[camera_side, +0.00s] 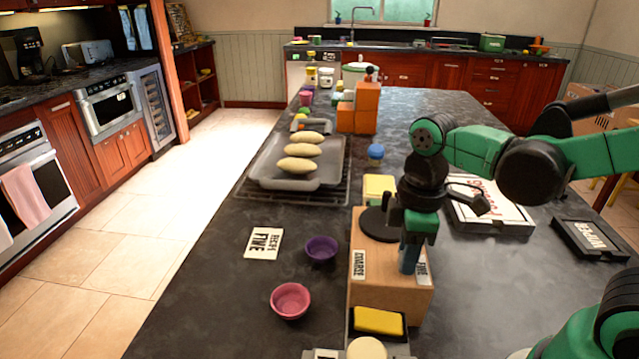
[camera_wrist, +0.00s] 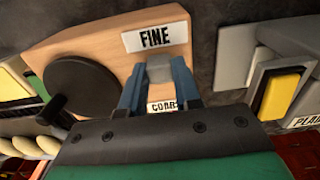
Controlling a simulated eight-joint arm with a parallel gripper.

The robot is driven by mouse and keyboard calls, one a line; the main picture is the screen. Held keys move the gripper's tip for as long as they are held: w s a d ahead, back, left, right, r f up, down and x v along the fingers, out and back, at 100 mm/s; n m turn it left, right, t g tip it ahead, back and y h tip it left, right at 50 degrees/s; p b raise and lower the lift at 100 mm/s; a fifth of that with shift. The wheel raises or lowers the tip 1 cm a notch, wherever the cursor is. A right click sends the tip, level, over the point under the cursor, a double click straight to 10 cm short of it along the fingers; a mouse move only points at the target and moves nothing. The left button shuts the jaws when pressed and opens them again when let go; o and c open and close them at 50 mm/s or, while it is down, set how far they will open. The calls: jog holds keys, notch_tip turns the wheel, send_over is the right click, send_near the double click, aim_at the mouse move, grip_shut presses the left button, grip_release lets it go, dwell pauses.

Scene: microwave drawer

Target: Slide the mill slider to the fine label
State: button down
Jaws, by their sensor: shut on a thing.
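The mill is a light wooden box (camera_side: 385,297) on the dark counter; it also shows in the wrist view (camera_wrist: 95,40). Its FINE label (camera_wrist: 156,37) lies just beyond my fingertips in the wrist view, and its COARSE label (camera_wrist: 163,106) is partly hidden behind my fingers. In the side view, COARSE (camera_side: 358,264) is at the left and FINE (camera_side: 423,270) at the right. My gripper (camera_side: 410,262) points down onto the box, nearer FINE. Its blue fingers (camera_wrist: 159,80) are shut on the grey slider knob (camera_wrist: 159,66), which is close to the FINE label.
A black disc with a crank knob (camera_wrist: 80,87) sits on the mill beside my fingers. A yellow block in a tray (camera_side: 378,321) stands at the mill's near end. Purple (camera_side: 321,249) and pink (camera_side: 290,300) bowls and a "RECIPE FINE" card (camera_side: 264,243) lie left.

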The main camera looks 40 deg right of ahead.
aim_at(394, 253)
jog(key=c, duration=0.6)
grip_release()
jog(key=shift+s, duration=0.1)
jog(key=shift+r, duration=2.8)
jog(key=shift+d+f+m+t, duration=0.1)
jog(key=shift+f+m+t, duration=0.1)
jog(key=shift+m+t, duration=0.15)
jog(key=m+t, duration=0.1)
jog(key=m, duration=0.1)
jog(key=w+f+m+t, duration=0.1)
jog(key=m+t, duration=0.1)
jog(key=w+m+t, duration=0.1)
jog(key=m, duration=0.1)
jog(key=shift+w+d+f+t, duration=0.15)
jog(key=shift+w+d+t, duration=0.05)
jog(key=shift+d+t, duration=0.2)
jog(key=shift+w+d+m+t, duration=0.1)
jog(key=shift+w+m+t, duration=0.3)
jog(key=shift+m+t, duration=0.6)
